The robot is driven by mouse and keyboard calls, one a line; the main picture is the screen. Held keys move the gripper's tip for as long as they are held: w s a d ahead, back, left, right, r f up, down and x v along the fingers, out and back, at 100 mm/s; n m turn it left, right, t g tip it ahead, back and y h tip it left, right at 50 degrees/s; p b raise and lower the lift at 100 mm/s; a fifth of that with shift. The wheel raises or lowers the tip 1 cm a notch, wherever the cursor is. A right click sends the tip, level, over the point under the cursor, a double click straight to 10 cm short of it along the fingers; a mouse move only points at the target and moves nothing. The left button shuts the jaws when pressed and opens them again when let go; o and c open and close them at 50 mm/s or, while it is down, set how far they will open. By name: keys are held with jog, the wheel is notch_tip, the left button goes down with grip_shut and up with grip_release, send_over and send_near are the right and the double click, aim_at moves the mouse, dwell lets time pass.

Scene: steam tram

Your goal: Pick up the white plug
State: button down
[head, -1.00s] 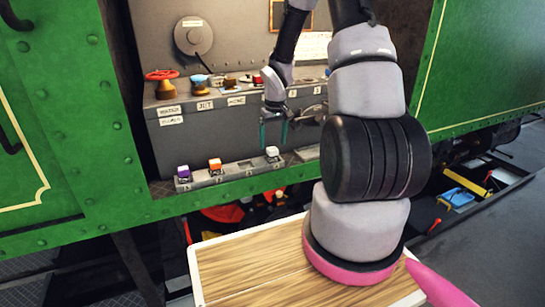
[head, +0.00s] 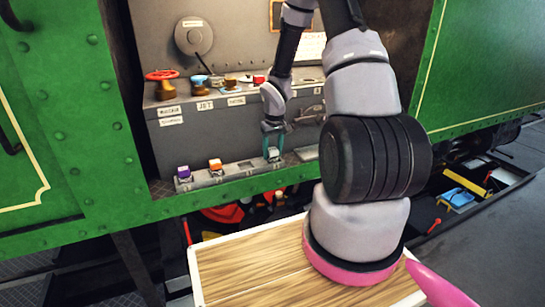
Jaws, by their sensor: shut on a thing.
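The white plug (head: 273,154) stands at the right part of a low grey strip along the front of the cab floor. My gripper (head: 273,149) points down over it, with its teal fingers around the plug. The fingers are shut on the plug, which seems still at the height of the strip. The fingers partly hide the plug.
An orange plug (head: 215,165) and a purple plug (head: 184,173) stand to the left on the same grey strip (head: 232,174). Behind is a labelled grey bench with a red handwheel (head: 162,75). A wooden board (head: 250,268) lies in front, below the cab.

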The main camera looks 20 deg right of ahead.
aim_at(272, 149)
jog(key=shift+r, duration=0.15)
notch_tip(272, 149, up, 10)
jog(key=shift+f, duration=0.1)
dwell(0.3)
dwell(0.4)
